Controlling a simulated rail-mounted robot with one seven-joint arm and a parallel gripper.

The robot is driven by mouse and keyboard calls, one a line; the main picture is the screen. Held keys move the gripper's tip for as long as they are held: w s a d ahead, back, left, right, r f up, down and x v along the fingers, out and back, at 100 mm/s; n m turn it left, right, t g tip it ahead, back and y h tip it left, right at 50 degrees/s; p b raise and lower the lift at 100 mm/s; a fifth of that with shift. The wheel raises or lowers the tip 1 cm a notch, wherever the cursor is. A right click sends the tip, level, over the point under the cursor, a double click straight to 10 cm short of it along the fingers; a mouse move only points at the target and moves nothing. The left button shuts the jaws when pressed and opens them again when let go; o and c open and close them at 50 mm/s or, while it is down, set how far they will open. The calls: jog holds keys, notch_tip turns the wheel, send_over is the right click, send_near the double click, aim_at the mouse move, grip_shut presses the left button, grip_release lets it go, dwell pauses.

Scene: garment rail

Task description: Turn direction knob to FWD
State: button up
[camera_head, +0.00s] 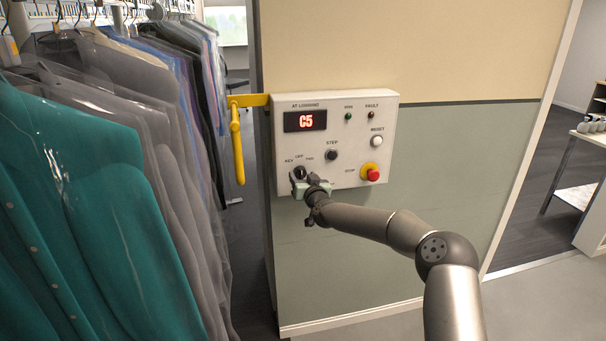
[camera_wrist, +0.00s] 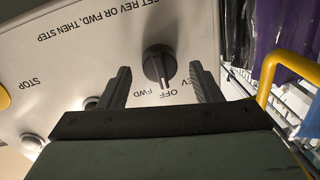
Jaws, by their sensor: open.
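The direction knob (camera_wrist: 158,62) is a round black knob on the white control panel. In the wrist view the panel's print is upside down, and the knob's pointer is toward OFF, between FWD and REV. In the head view the knob (camera_head: 300,172) is at the panel's lower left, partly hidden by my gripper. My gripper (camera_head: 301,181) is at that corner. In the wrist view my gripper (camera_wrist: 160,68) is open, with one finger on each side of the knob and a visible gap to it. I cannot tell how deep the fingertips reach.
Garments (camera_head: 95,200) fill the left side.

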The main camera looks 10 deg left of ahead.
jog(key=shift+w+a, duration=0.2)
jog(key=shift+w, duration=0.25)
jog(key=c, duration=1)
